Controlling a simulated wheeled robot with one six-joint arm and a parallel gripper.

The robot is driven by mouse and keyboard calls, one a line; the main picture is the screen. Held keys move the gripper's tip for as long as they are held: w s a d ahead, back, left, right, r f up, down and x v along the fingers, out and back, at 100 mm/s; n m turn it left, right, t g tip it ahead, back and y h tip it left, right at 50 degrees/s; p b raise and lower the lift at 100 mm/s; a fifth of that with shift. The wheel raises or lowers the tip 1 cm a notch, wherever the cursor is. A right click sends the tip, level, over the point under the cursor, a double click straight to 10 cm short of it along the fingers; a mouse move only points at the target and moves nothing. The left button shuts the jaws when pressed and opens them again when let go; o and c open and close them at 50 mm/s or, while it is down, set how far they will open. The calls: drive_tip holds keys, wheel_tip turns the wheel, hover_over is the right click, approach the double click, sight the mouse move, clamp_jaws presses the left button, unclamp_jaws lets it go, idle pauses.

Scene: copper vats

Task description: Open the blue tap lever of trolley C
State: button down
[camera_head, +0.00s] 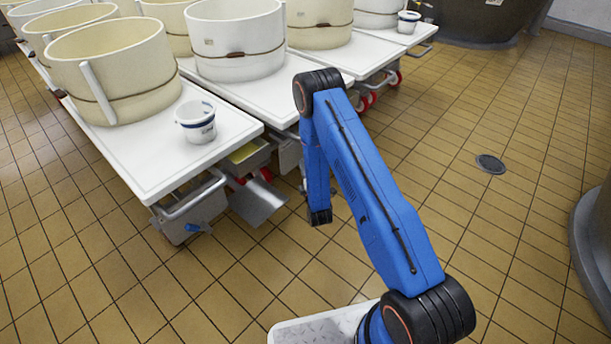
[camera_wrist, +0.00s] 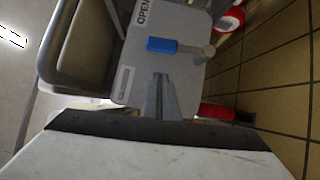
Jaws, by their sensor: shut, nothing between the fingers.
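In the wrist view a blue tap lever (camera_wrist: 162,45) lies roughly crosswise on a grey panel (camera_wrist: 150,82). Its grey shaft runs right to a round end. The word "OPEN" is printed on the panel above left of the lever. My gripper (camera_wrist: 158,78) is shut and empty, its fingertips just below the blue grip in the picture. A small gap shows between them; the depth between them is unclear. In the head view my gripper is hidden. Another blue lever (camera_head: 170,228) shows under the left trolley (camera_head: 160,165). No letter C is readable.
Cream vats (camera_head: 115,75) and a white vat (camera_head: 235,42) stand on white trolleys. A small white bucket (camera_head: 196,122) sits near the left trolley's front edge. Red wheels and a grey bent handle (camera_wrist: 62,55) flank the panel. The tiled floor at right is open, with a round drain (camera_head: 490,164).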

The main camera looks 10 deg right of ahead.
drive_tip(key=shift+w+d+r, duration=0.1)
drive_tip(key=shift+w+d, duration=0.35)
drive_tip(key=shift+w, duration=0.25)
drive_tip(key=shift+w+d+r, duration=0.1)
drive_tip(key=shift+w+d, duration=0.3)
drive_tip(key=shift+w, duration=0.35)
drive_tip(key=shift+w+d, duration=0.45)
drive_tip(key=shift+w, duration=0.25)
drive_tip(key=shift+d+r, duration=0.1)
drive_tip(key=w+d+m+g+y, duration=0.1)
drive_tip(key=w+d+m+g, duration=0.2)
drive_tip(key=w+d+m, duration=0.1)
drive_tip(key=shift+d+r+m+g, duration=0.4)
drive_tip(key=shift+d+r+m, duration=0.05)
drive_tip(key=shift+d+m, duration=0.25)
